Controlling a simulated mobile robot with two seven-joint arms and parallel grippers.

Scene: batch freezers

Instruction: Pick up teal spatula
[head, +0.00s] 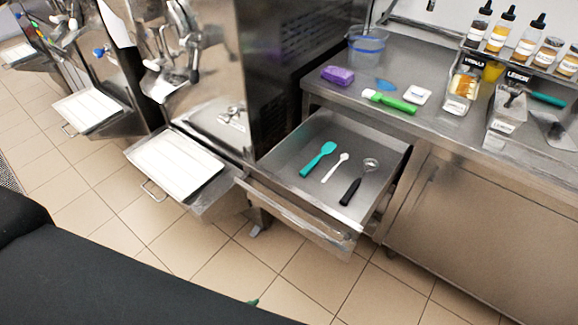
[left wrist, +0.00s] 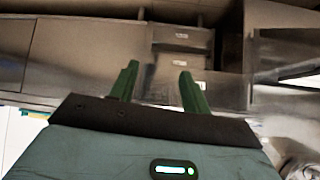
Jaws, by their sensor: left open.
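The teal spatula (head: 318,159) lies flat in an open metal drawer (head: 283,160) under the counter, its wider head toward the back. My left gripper (left wrist: 158,72) is open in the left wrist view, its two green fingers apart with nothing between them. In the head view only a small green tip, apparently of this gripper, shows at the bottom edge, below and in front of the drawer and well apart from the spatula. My right gripper is not in view.
Beside the spatula lie a white spoon (head: 336,167) and a black-handled scoop (head: 351,190). The drawer front (head: 300,222) sticks out over the tiled floor. A white tray (head: 172,163) stands left of it. The counter above holds a purple sponge (head: 337,75), a green tube (head: 389,102) and bottles.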

